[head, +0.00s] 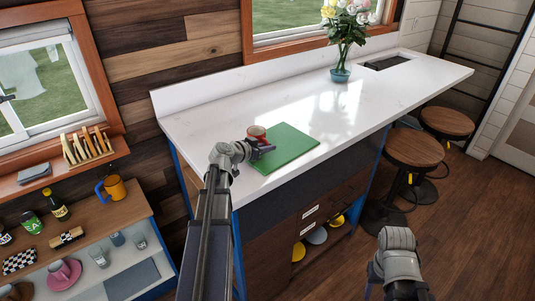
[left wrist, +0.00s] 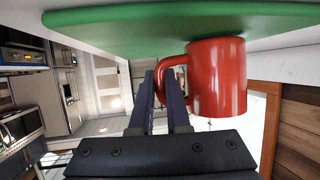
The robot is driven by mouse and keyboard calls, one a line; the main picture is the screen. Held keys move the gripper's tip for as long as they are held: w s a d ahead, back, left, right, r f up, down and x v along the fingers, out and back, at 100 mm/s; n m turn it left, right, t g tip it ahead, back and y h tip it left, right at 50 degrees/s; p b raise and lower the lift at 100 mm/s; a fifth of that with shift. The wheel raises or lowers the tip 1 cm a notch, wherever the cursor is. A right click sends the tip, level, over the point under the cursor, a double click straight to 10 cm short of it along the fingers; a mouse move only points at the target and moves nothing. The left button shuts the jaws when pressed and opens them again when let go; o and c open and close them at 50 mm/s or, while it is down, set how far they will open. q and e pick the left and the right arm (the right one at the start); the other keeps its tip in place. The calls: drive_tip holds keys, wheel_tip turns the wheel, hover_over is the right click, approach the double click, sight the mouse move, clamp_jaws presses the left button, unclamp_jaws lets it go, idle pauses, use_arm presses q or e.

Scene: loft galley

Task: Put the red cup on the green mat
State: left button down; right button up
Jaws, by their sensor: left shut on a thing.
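The red cup (head: 257,132) is at the back left edge of the green mat (head: 290,146) on the white counter. My left gripper (head: 264,149) is shut on the cup's handle. In the left wrist view, which looks upside down, the cup (left wrist: 217,78) is beside the fingers (left wrist: 163,78), with its handle between them. Its base end is close to the mat (left wrist: 130,30); I cannot tell whether they touch. My right arm shows at the lower right of the head view, over the floor, and its gripper (head: 374,280) is too unclear to read.
A vase of flowers (head: 341,72) stands toward the counter's back, near a dark sink (head: 388,62). The counter right of the mat is clear. Stools (head: 414,148) stand at its right side. A shelf (head: 110,208) with a mug, bottles and glasses is at the left.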

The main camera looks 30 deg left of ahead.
use_arm(q)
drive_tip(key=shift+f, duration=0.15)
drive_tip(key=c, duration=0.9)
unclamp_jaws()
drive_tip(key=shift+r+p, duration=0.3)
drive_tip(key=p+v, duration=0.4)
drive_tip(key=v, duration=0.6)
drive_tip(key=shift+s, duration=0.35)
drive_tip(key=shift+s+a+r, duration=0.15)
drive_tip(key=shift+s, duration=0.45)
